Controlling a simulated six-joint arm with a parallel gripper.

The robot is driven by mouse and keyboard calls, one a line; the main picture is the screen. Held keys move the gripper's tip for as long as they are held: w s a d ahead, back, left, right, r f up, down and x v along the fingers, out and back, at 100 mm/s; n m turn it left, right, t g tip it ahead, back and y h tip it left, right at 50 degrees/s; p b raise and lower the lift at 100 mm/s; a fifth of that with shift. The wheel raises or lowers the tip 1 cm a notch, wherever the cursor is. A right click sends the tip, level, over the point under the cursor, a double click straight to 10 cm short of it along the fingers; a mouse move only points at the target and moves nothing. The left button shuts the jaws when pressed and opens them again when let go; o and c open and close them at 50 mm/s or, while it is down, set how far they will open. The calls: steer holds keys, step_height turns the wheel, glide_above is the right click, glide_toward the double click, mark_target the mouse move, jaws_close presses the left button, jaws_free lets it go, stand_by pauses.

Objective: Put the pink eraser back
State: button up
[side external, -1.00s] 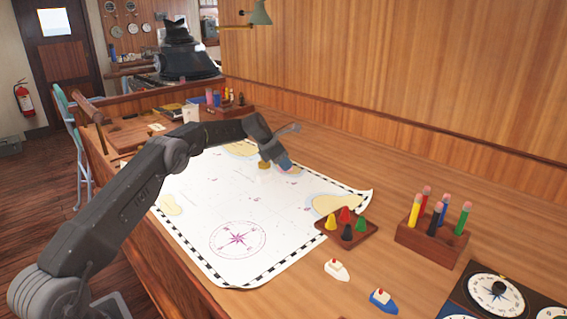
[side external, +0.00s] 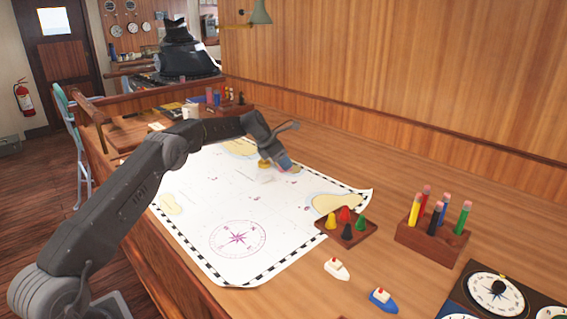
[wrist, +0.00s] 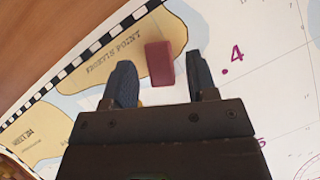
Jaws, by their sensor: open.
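My gripper (wrist: 164,84) is open, with one finger on each side of the near end of the eraser. I cannot tell whether the fingers touch the chart. In the side view my gripper (side external: 286,168) is low over the far part of the chart (side external: 200,220), and it mostly hides the eraser.
A wooden block with several pencils (side external: 432,240) stands at the right. A tray of coloured pawns (side external: 346,232) sits by the chart's right corner. Two toy boats (side external: 337,269) lie in front. A mug, books and another wooden holder (side external: 232,107) stand at the back left.

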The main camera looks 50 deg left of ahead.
steer(key=v, duration=1.1)
steer(key=s+d+r+m+y, duration=0.1)
steer(key=s+d+r+m, duration=0.5)
steer(key=s+d+m, duration=0.3)
steer(key=s+d+r+m, duration=0.6)
steer(key=s+d+m, duration=0.1)
steer(key=s+d, duration=0.25)
steer(key=s+d+f+m, duration=0.2)
steer(key=s+m, duration=0.3)
steer(key=s, duration=0.2)
steer(key=s+d+f+m+y, duration=0.1)
steer(key=s+d+f+m, duration=0.2)
steer(key=s+m, duration=0.2)
steer(key=s+d+f+m, duration=0.2)
steer(key=s+m, duration=0.3)
steer(key=s, duration=0.5)
steer(key=shift+s+d+f+y, duration=0.2)
steer(key=shift+d+y, duration=0.1)
steer(key=shift+d, duration=0.15)
